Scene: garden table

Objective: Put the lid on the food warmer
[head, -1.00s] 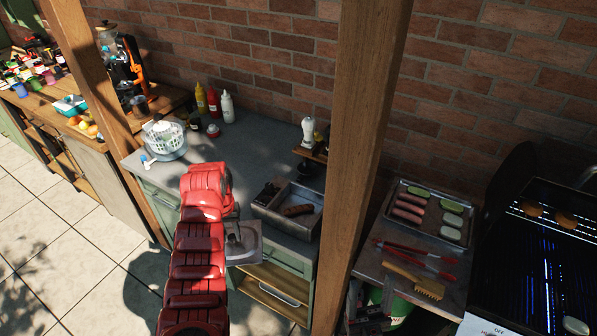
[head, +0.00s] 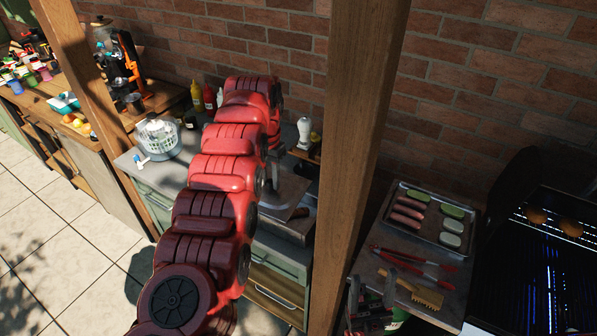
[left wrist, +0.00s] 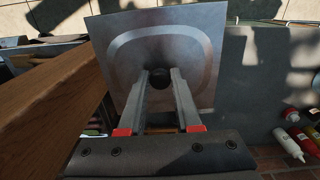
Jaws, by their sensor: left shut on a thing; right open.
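My left gripper (head: 268,185) is partly hidden behind its own red arm, over the grey counter. It is shut on the knob of the lid (head: 288,192), a square grey metal plate. In the left wrist view the fingers (left wrist: 160,76) close around the dark knob, and the lid (left wrist: 195,35) fills the upper middle. The food warmer (head: 290,232), a rectangular metal tray, stands just below the lid in the head view. The lid hides much of its opening; a brown sausage shows at the right. My right gripper (head: 372,292) is open and empty at the bottom.
A wooden post (head: 362,130) stands close to the right of the warmer. A white basket (head: 160,138), sauce bottles (head: 210,97) and a white shaker (head: 304,132) stand on the counter. A food tray (head: 435,215), tongs and a brush lie at the right.

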